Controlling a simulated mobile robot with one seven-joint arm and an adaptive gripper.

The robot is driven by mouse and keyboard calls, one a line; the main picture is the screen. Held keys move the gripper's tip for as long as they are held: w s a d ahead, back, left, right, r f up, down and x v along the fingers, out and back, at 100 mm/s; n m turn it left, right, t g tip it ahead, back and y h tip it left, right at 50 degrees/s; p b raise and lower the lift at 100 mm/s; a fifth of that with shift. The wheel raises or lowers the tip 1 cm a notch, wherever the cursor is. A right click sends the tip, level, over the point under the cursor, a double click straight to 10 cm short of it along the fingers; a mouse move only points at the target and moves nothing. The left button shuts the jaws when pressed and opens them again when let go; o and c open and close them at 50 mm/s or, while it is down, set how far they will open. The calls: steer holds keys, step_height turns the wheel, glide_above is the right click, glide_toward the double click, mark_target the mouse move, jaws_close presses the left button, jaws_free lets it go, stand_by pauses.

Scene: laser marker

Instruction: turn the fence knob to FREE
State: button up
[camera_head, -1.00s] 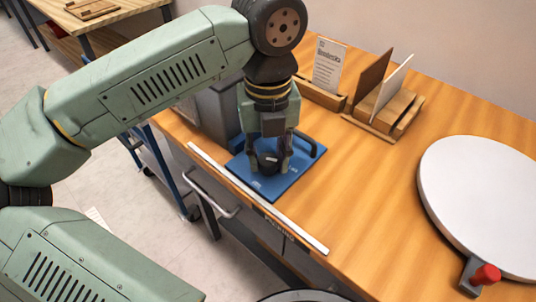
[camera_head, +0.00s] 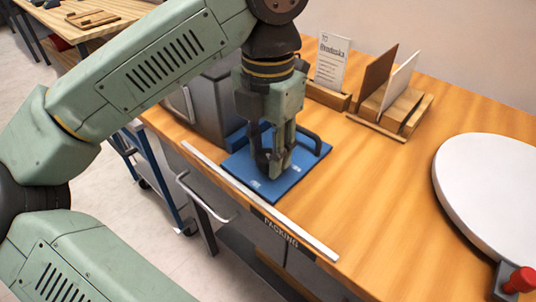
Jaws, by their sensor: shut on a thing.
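A blue plate (camera_head: 289,185) lies on the wooden bench near its front edge, with small pale markings on its front part that I cannot read. A dark curved handle or bar (camera_head: 311,138) stands at its right rear. My gripper (camera_head: 273,168) points down over the middle of the plate, its fingers closed around a dark knob. The knob is almost wholly hidden by the fingers, so its pointer and setting cannot be read.
A grey box (camera_head: 213,105) stands behind and left of the plate. Wooden holders with a card and panels (camera_head: 390,105) stand at the back. A white round disc (camera_head: 490,185) with a red knob (camera_head: 521,280) is at the right. A white strip (camera_head: 255,198) runs along the front edge. Bare bench lies between plate and disc.

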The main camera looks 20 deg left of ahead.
mark_target(268, 155)
steer(key=m, duration=0.6)
steer(key=shift+m, duration=0.3)
steer(key=m, duration=0.6)
steer(key=shift+m, duration=0.3)
steer(key=shift+p, duration=0.3)
steer(key=o, duration=1.1)
steer(key=shift+o, duration=0.2)
step_height(268, 155, up, 8)
steer(key=shift+f, duration=0.25)
